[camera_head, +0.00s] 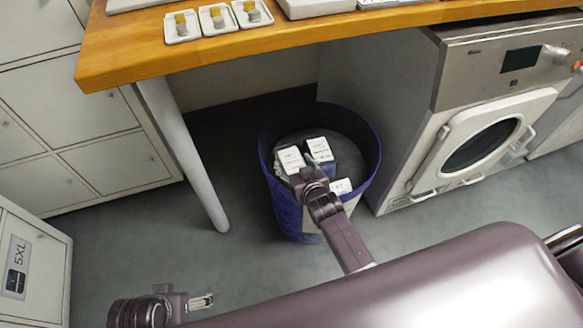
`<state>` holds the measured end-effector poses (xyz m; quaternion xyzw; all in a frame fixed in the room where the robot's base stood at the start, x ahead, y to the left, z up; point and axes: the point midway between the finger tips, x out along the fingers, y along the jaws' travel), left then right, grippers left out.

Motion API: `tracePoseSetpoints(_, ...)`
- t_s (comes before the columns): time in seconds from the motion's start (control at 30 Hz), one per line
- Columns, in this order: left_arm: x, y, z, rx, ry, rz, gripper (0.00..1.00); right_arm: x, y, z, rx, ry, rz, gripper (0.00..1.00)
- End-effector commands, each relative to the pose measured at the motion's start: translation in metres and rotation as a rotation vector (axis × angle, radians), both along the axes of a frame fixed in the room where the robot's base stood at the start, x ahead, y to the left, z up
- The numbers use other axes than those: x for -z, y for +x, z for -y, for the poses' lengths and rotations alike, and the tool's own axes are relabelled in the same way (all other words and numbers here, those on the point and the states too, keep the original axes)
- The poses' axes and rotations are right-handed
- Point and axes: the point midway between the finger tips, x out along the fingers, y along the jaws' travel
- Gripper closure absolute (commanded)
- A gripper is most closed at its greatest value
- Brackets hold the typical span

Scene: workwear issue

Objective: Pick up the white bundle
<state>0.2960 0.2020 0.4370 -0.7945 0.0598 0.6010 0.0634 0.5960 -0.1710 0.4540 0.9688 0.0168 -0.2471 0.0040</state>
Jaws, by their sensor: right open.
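A blue round bin (368,178) stands on the floor under the wooden table. Inside it lie several bundles with white labels. The left bundle (290,160) looks pale grey-white at its side; the one beside it (319,150) looks dark blue. A third white label (340,187) shows near the front wall, mostly hidden by my arm. I cannot tell for certain which bundle is the white one. My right gripper (302,177) is over the bin at the left bundle's near edge, open; its fingertips are hard to make out. My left gripper (201,301) is at the lower left, away from the bin.
The wooden table (130,57) overhangs behind the bin, with several small trays (182,27) on it. A white table leg (185,155) stands left of the bin. A washing machine (480,125) stands close on the right. Lockers (70,120) line the left; floor between is clear.

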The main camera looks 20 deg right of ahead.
Motion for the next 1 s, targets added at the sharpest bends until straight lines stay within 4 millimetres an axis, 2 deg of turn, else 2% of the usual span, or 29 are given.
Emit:
tracePoseSetpoints(0.2, -0.0006, -0.0002, -0.0002, 0.000, 0.000, 0.000, 0.22, 0.0000, 0.0002, 0.0000, 0.000, 0.000, 0.000, 0.38)
tracePoseSetpoints(0.5, -0.0002, -0.0003, -0.0001, 0.000, 0.000, -0.001, 0.22, 0.0002, -0.0001, -0.0001, 0.000, 0.000, -0.001, 0.71)
tracePoseSetpoints(0.57, -0.0003, -0.0003, -0.0001, 0.000, 0.000, -0.001, 0.22, -0.0013, 0.0007, -0.0002, 0.000, 0.000, 0.003, 0.76)
tracePoseSetpoints(0.83, -0.0007, -0.0001, -0.0001, 0.000, 0.000, 0.000, 0.22, -0.0023, 0.0006, -0.0002, 0.000, 0.000, 0.002, 0.76)
tracePoseSetpoints(1.0, 0.0016, 0.0017, 0.0002, 0.000, -0.001, 0.006, 0.22, -0.0095, 0.0006, -0.0001, 0.000, -0.001, 0.002, 0.76)
